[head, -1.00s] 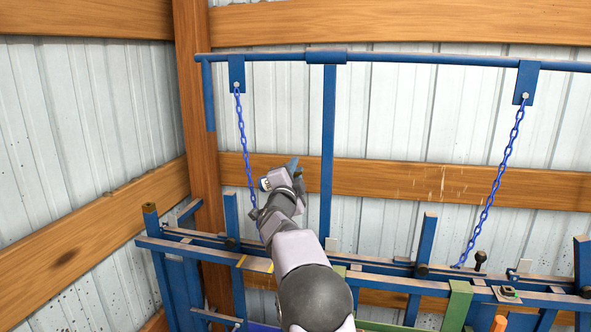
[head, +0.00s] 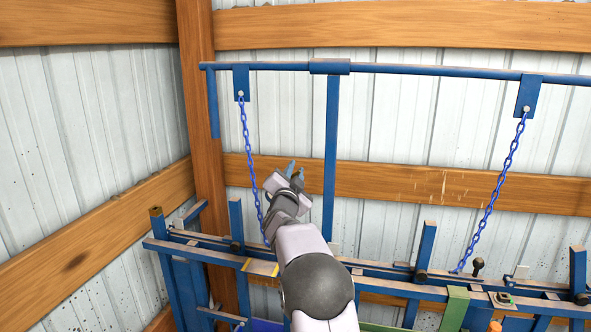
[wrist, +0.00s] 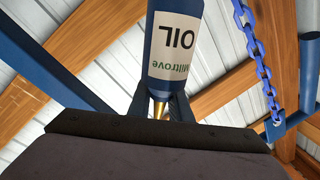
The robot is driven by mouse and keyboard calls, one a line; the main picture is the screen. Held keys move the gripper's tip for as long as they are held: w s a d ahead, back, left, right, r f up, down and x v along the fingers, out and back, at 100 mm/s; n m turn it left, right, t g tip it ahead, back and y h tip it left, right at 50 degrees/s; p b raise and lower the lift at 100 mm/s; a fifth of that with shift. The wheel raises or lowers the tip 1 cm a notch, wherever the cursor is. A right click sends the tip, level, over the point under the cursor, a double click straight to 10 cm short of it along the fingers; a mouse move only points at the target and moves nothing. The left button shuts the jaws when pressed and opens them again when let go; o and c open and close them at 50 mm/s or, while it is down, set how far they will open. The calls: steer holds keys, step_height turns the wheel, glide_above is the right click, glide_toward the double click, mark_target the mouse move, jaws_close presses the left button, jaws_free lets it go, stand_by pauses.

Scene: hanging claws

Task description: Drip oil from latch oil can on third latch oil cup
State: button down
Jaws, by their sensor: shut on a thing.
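The oil can (wrist: 176,75) is dark blue with a white label reading "Milltrove OIL", upside down in the wrist view. Its brass nozzle (wrist: 158,107) shows at the near end, between the dark fingers. My gripper (wrist: 158,103) is shut on the can. In the head view my gripper (head: 295,174) is raised above the blue frame, between the left chain and the upright post. The can is hard to tell from the fingers there. I cannot make out the third latch oil cup; my arm covers part of the frame below.
The blue frame's rail (head: 395,290) runs across below my gripper. Blue chains hang from the top bar (head: 430,70) at left (head: 251,160) and right (head: 495,190). A blue post (head: 330,150) stands just right of my gripper. Wooden beams and metal walls lie behind.

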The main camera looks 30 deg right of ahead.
steer(key=shift+r+p, duration=0.15)
steer(key=shift+p, duration=0.15)
steer(key=n+p, duration=0.1)
steer(key=p, duration=0.1)
steer(key=n+p, duration=0.2)
steer(key=w+a+n+p, duration=0.1)
steer(key=n+p, duration=0.1)
steer(key=shift+w+a+r+y, duration=0.1)
steer(key=shift+r+y, duration=0.15)
steer(key=shift+y, duration=0.15)
steer(key=shift+n+p, duration=0.3)
steer(key=shift+p, duration=0.1)
